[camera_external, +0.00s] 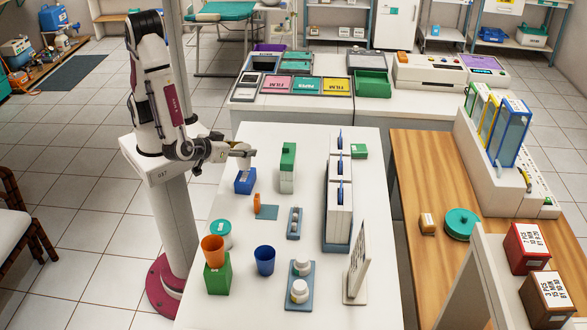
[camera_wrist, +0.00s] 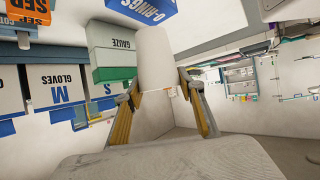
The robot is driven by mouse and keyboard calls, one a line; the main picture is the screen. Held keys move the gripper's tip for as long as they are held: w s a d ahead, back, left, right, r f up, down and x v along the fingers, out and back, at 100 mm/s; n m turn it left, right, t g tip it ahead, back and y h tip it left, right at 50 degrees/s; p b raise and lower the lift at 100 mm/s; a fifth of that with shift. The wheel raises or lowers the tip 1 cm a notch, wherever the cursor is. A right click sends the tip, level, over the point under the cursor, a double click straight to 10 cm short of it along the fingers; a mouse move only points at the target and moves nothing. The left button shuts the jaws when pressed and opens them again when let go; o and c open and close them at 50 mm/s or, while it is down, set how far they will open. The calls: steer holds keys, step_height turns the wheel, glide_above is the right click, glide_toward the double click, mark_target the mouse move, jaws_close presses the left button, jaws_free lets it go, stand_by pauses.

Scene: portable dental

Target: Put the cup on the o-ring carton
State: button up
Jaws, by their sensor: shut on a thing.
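A white cup (camera_external: 242,151) is held by my gripper (camera_external: 226,152), which reaches in from the left side of the white table. In the wrist view the cup (camera_wrist: 157,55) stands between the two yellow-sided fingers of my gripper (camera_wrist: 162,88), which are shut on it. The o-ring carton (camera_external: 245,184) is a small blue box on the table, directly below the cup in the external view. In the wrist view the carton (camera_wrist: 142,10) shows at the top edge, close to the cup's far end. I cannot tell whether cup and carton touch.
A green-and-white gauze carton (camera_external: 287,168) stands to the right of the blue carton. An orange holder (camera_external: 262,207) stands in front. An orange cup (camera_external: 213,250) on a green box (camera_external: 217,276) and a blue cup (camera_external: 265,260) stand nearer. White glove boxes (camera_external: 338,205) stand farther right.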

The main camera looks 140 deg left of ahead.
mark_target(237, 158)
steer(key=shift+f, duration=1.65)
steer(key=shift+f, duration=0.15)
steer(key=o, duration=0.8)
steer(key=shift+d+r, duration=0.15)
steer(key=shift+r, duration=0.1)
steer(key=shift+v, duration=5.85)
steer(key=shift+f, duration=0.1)
